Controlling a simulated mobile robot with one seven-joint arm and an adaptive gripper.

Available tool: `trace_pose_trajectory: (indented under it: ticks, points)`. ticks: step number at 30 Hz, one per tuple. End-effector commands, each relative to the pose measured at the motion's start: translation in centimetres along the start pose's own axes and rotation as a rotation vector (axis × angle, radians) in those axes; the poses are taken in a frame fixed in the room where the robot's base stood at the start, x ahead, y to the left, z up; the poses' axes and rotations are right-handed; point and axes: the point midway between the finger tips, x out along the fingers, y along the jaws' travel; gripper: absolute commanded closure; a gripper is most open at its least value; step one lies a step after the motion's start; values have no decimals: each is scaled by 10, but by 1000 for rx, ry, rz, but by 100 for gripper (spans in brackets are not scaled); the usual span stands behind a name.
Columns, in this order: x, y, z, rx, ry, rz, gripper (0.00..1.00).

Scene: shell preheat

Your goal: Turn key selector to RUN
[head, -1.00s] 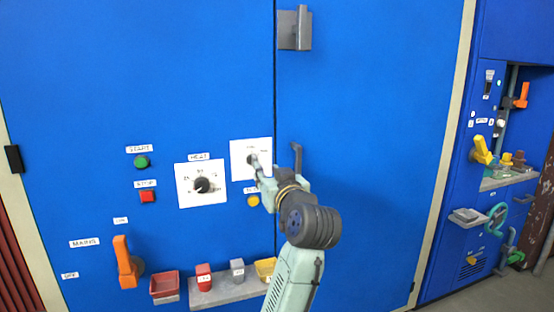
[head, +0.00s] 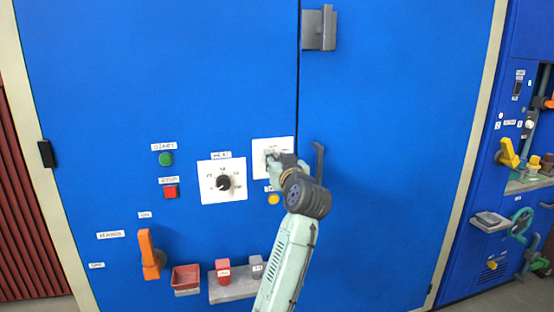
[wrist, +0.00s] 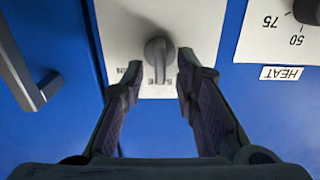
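The key selector is a grey knob (wrist: 158,62) on a white plate (wrist: 190,20) in the wrist view, with its bar pointing towards the bottom of the picture. Its labels are partly hidden by my fingers and the knob. My gripper (wrist: 160,76) is open, with one finger on each side of the knob and a visible gap on both sides. In the head view the selector plate (head: 285,144) is on the blue cabinet, left of the door seam. My gripper (head: 275,160) covers the knob there.
The HEAT dial (head: 223,183) is just left of the selector. A yellow button (head: 273,199) sits below it, and a grey door handle (head: 319,165) stands out on the right. Green START (head: 166,159) and red STOP (head: 171,192) buttons and an orange MAINS lever (head: 149,254) are further left.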

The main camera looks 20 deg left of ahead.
Motion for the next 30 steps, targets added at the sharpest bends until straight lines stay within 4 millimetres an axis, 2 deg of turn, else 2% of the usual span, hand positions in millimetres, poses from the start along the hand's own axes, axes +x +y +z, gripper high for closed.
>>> trace_pose_trajectory:
  ticks: [2, 13, 30]
  points:
    - [0, 0, 0, 0, 0, 0, 76]
    - [0, 0, 0, 0, 0, 0, 100]
    - [0, 0, 0, 28, -1, -1, 100]
